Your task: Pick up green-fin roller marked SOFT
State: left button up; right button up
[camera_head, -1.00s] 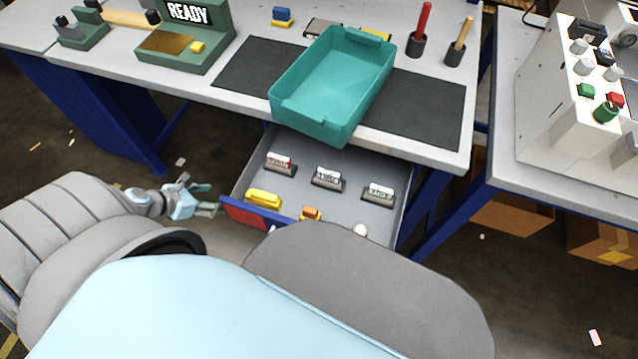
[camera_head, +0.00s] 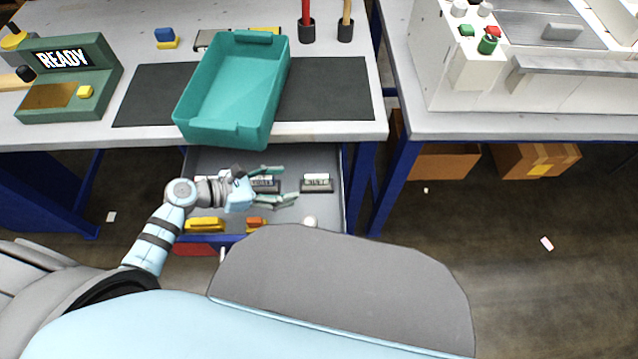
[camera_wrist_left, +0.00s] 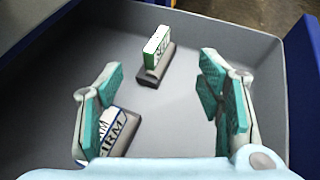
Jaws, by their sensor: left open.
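The green-fin roller (camera_head: 316,182) lies in a dark holder at the right of the open drawer. In the left wrist view its green and white body (camera_wrist_left: 157,46) is ahead, between the fingers' lines; its lettering is too small to read surely. My left gripper (camera_head: 282,185) is over the drawer, left of this roller, with its fingers apart and pointing toward it. The fingers (camera_wrist_left: 163,72) are open and empty in the wrist view. A blue-marked roller reading FIRM (camera_wrist_left: 117,128) is beside the left finger, partly covered by it. My right gripper is not in view.
The grey drawer also holds a yellow item (camera_head: 204,224), an orange item (camera_head: 257,223) and a white ball (camera_head: 310,221) near its front. A teal tray (camera_head: 262,137) overhangs the table edge above the drawer. The drawer's right wall is close to the green roller.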

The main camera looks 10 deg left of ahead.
aim_at(313, 181)
pick_arm(q)
jog(key=b+x, duration=0.2)
jog(key=x, duration=0.9)
jog(key=shift+s+a, duration=0.1)
grip_shut()
